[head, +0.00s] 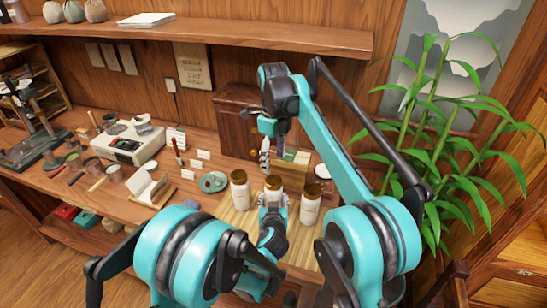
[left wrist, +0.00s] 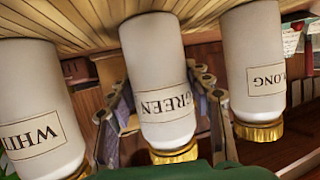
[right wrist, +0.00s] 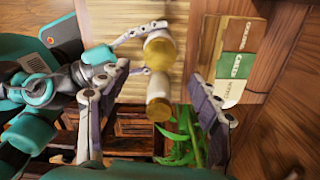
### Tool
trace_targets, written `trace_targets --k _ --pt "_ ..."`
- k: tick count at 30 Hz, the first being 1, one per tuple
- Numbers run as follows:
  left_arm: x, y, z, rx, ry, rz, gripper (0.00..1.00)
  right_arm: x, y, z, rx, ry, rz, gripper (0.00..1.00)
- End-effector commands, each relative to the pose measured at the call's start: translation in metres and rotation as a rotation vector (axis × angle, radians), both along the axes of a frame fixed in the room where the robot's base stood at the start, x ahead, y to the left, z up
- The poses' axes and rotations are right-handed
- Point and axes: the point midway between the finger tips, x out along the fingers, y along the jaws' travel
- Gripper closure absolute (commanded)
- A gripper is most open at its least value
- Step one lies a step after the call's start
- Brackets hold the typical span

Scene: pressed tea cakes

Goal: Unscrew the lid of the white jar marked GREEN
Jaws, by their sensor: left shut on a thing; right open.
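The white jar marked GREEN (left wrist: 155,55) stands in the middle of a row of three, its gold lid on. Its lid (head: 273,181) shows in the head view; my left gripper hides most of its body there. My left gripper (head: 273,200) is shut around this jar, with one finger on each side in the left wrist view (left wrist: 168,105). My right gripper (head: 272,150) is open and empty, pointing down above and behind the jar.
The OOLONG jar (head: 239,190) stands close on the left and the WHITE jar (head: 311,204) close on the right. Labelled boxes (right wrist: 236,60) stand behind the jars. A leafy plant (head: 450,130) is at the right. A scale (head: 128,142) stands farther left.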

Motion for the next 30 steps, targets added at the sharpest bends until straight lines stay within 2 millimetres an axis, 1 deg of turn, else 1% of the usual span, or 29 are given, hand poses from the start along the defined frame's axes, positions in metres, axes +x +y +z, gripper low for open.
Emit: trace_targets --k 3,8,11,18,21,25,30 --pt "0.000 0.000 0.000 -0.001 0.001 0.000 1.00 0.000 0.000 0.000 0.000 0.000 -0.122 0.36" --pt "0.000 0.000 0.000 -0.001 0.001 0.000 1.00 0.000 0.000 -0.005 -0.001 0.000 -0.191 0.36" --pt "0.000 0.000 0.000 -0.001 0.001 0.000 1.00 0.000 0.000 -0.016 -0.001 0.000 -0.196 0.36" --pt "0.000 0.000 0.000 -0.001 0.001 0.000 1.00 0.000 0.000 -0.055 -0.001 0.000 -0.194 0.36" --pt "0.000 0.000 0.000 -0.001 0.001 0.000 1.00 0.000 0.000 -0.067 -0.001 0.000 -0.193 0.36" --pt "0.000 0.000 0.000 -0.001 0.001 0.000 1.00 0.000 0.000 -0.077 -0.001 0.000 -0.193 0.36" --pt "0.000 0.000 0.000 -0.001 0.001 0.000 1.00 -0.001 0.000 -0.080 -0.001 0.000 -0.192 0.36"
